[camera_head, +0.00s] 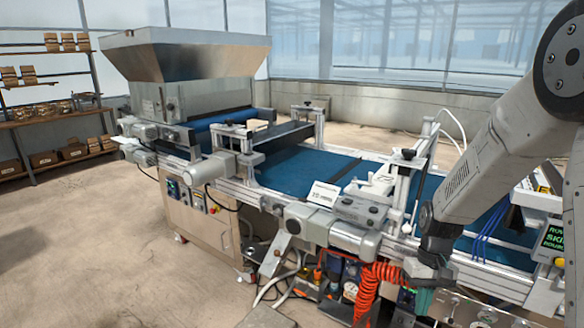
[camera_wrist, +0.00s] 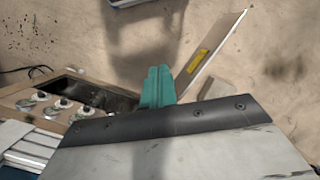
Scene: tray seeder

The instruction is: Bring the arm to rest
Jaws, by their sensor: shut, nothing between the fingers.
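My arm comes in from the right in the head view and bends down at the front side of the seeder line. My gripper (camera_head: 424,298) hangs low there, pointing down, and only a small teal part of it shows. In the wrist view the teal fingers of my gripper (camera_wrist: 157,86) are together, with nothing between them. The seeder line's blue belt (camera_head: 300,168) lies behind and to the left of the gripper. I cannot tell how far the fingers are from the machine's front.
A red coiled hose (camera_head: 378,287) hangs just left of my gripper. A metal hopper (camera_head: 185,55) stands at the far left end of the line. A panel with knobs (camera_wrist: 62,103) and a board with a yellow label (camera_wrist: 212,55) flank the fingers. Open floor (camera_head: 85,240) lies left.

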